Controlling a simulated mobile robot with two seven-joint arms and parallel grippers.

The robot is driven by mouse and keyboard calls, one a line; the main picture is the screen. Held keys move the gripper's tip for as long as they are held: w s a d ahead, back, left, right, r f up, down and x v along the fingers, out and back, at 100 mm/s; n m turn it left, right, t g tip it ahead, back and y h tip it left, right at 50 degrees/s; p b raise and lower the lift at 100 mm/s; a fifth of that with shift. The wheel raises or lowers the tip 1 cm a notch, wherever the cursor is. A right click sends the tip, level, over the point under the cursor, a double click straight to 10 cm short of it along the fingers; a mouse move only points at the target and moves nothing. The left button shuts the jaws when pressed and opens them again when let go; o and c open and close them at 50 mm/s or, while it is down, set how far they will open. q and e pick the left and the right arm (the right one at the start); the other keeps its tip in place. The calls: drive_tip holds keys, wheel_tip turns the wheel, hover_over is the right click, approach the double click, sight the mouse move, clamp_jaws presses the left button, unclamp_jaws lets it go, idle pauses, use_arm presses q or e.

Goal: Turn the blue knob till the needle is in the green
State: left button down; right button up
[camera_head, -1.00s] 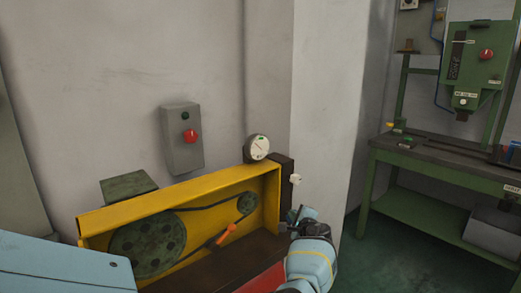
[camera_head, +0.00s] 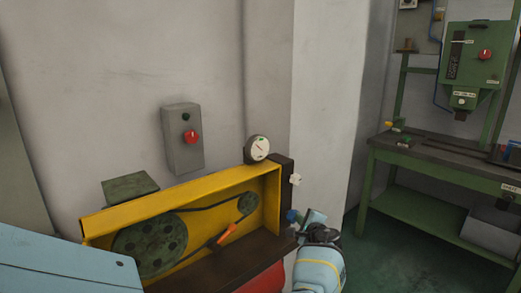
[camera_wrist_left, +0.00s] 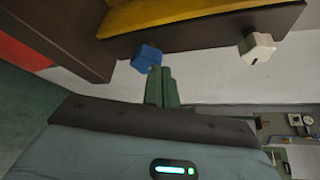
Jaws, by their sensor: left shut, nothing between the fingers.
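The blue knob (camera_head: 292,215) is on the right end of the yellow-framed machine, low down. In the left wrist view the blue knob (camera_wrist_left: 147,58) sits under the dark edge, just beside the fingertips. My left gripper (camera_head: 304,222) is right of the knob in the head view. Its green fingers (camera_wrist_left: 161,72) are together with nothing between them, beside the knob rather than around it. I cannot tell whether they touch it. The round white gauge (camera_head: 257,148) stands on the machine's top right corner. It has a small green mark; the needle is too small to read surely.
A white knob (camera_head: 295,180) is above the blue one and shows in the wrist view (camera_wrist_left: 257,47). The yellow belt housing (camera_head: 180,200) lies left. A grey box with a red knob (camera_head: 183,138) is on the wall. A green bench (camera_head: 440,165) stands right.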

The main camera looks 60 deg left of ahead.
sight(291, 215)
use_arm(q)
drive_tip(key=shift+w+d, duration=0.15)
drive_tip(key=shift+d, duration=1.1)
drive_tip(key=shift+r, duration=0.1)
drive_tip(key=shift+s+d+f, duration=0.2)
drive_tip(key=shift+s+f, duration=0.1)
drive_tip(key=shift+f, duration=0.25)
drive_tip(key=shift+s+d+f, duration=0.15)
drive_tip(key=shift+s+f, duration=0.1)
drive_tip(key=shift+f, duration=0.35)
drive_tip(key=shift+s+d+f, duration=0.2)
drive_tip(key=shift+s+f, duration=0.1)
drive_tip(key=shift+f, duration=0.25)
use_arm(e)
drive_tip(key=shift+s+r, duration=0.1)
drive_tip(key=shift+r, duration=0.05)
use_arm(q)
drive_tip(key=a, duration=0.7)
drive_tip(key=shift+s, duration=0.35)
use_arm(e)
drive_tip(key=shift+s+f, duration=0.15)
drive_tip(key=shift+f, duration=0.45)
